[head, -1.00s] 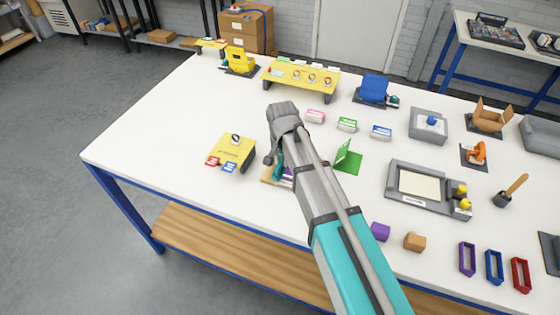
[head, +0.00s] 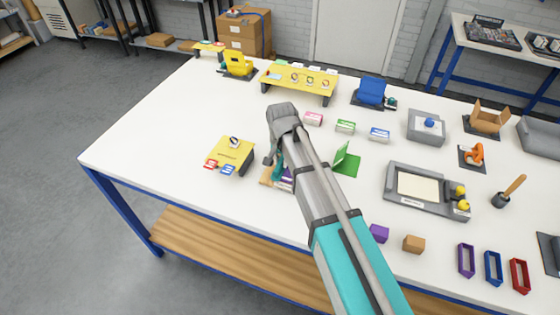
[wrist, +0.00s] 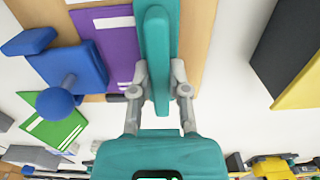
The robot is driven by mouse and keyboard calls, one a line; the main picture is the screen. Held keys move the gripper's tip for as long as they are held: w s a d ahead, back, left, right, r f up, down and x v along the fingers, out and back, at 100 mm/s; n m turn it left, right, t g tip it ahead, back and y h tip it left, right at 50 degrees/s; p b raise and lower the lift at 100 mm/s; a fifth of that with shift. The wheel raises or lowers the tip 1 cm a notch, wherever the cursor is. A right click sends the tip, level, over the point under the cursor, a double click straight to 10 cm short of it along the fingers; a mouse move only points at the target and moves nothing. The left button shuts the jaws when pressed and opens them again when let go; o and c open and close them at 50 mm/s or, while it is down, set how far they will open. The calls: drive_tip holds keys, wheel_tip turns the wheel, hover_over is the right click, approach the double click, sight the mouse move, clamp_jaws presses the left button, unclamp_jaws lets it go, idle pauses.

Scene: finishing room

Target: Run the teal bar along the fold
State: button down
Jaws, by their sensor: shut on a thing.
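My gripper (wrist: 158,88) is shut on the teal bar (wrist: 155,45), which runs away from the fingers in the wrist view. The bar lies over or just above the right edge of a purple card (wrist: 105,45) with white print, on a tan board (wrist: 195,30). I cannot tell whether the bar touches the card. In the head view my arm hides most of this; a bit of the teal bar (head: 278,168), the purple card (head: 287,178) and the board's edge (head: 267,177) show. A blue block with a round knob (wrist: 70,65) sits at the card's left.
A green folded card (head: 346,160) stands half open right of my arm. A yellow stand (head: 230,155) with small tags is to the left. A grey tray fixture (head: 428,190) and a purple block (head: 379,233) lie to the right. The table's front left is clear.

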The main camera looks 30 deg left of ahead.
drive_tip(key=shift+w, duration=0.1)
drive_tip(key=shift+w+a, duration=0.1)
drive_tip(key=shift+w, duration=0.35)
drive_tip(key=shift+w, duration=0.5)
idle(0.4)
drive_tip(key=shift+s, duration=0.15)
drive_tip(key=shift+s, duration=0.35)
drive_tip(key=shift+s, duration=0.2)
idle(0.5)
drive_tip(key=shift+s, duration=0.35)
drive_tip(key=shift+s, duration=0.15)
drive_tip(key=shift+s, duration=0.3)
